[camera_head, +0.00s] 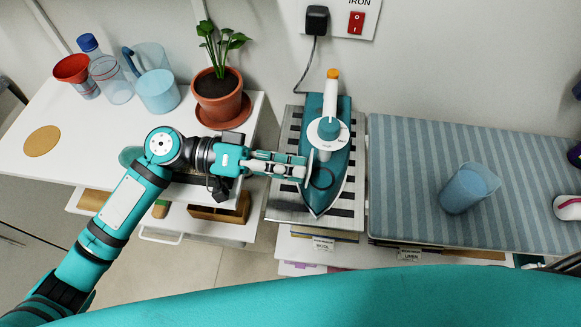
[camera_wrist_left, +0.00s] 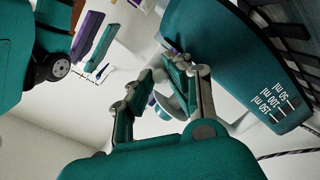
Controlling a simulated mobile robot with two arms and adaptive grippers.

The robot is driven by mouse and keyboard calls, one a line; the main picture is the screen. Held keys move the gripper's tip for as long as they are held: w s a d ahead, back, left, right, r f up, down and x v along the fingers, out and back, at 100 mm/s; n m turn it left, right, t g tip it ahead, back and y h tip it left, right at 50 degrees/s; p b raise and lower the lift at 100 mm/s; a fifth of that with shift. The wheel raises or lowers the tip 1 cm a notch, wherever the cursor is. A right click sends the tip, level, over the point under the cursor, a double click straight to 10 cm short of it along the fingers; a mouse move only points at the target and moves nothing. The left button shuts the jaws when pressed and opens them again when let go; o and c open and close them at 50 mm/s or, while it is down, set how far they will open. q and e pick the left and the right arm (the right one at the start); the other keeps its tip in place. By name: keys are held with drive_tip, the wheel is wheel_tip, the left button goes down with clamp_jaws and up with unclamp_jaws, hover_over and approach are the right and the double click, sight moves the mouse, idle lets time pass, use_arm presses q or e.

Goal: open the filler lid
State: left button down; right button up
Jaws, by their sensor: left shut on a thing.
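The teal iron (camera_head: 337,166) with a white handle and orange tip stands on a slatted metal rest, its pointed end toward me. A round white dial sits on its top. A dark ring-shaped outline (camera_head: 321,178) shows on its front part, close to my gripper. My left gripper (camera_head: 304,171) reaches in from the left, its fingertips at the iron's left front edge. It is shut on a small part there, seemingly the filler lid, which the fingers mostly hide. In the left wrist view, the fingers (camera_wrist_left: 164,80) are beside the iron's teal body (camera_wrist_left: 230,60) with millilitre marks.
A striped ironing pad (camera_head: 400,200) at right holds a blue cup (camera_head: 467,188). On the white table at left stand a potted plant (camera_head: 221,90), a blue jug (camera_head: 157,88), a bottle (camera_head: 110,78) and a red funnel (camera_head: 72,69). A cord runs to the wall plug (camera_head: 317,20).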

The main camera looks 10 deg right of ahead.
use_arm(q)
drive_tip(key=shift+f, duration=0.1)
drive_tip(key=c, duration=1.2)
unclamp_jaws()
drive_tip(key=shift+c, duration=0.2)
drive_tip(key=v, duration=1.2)
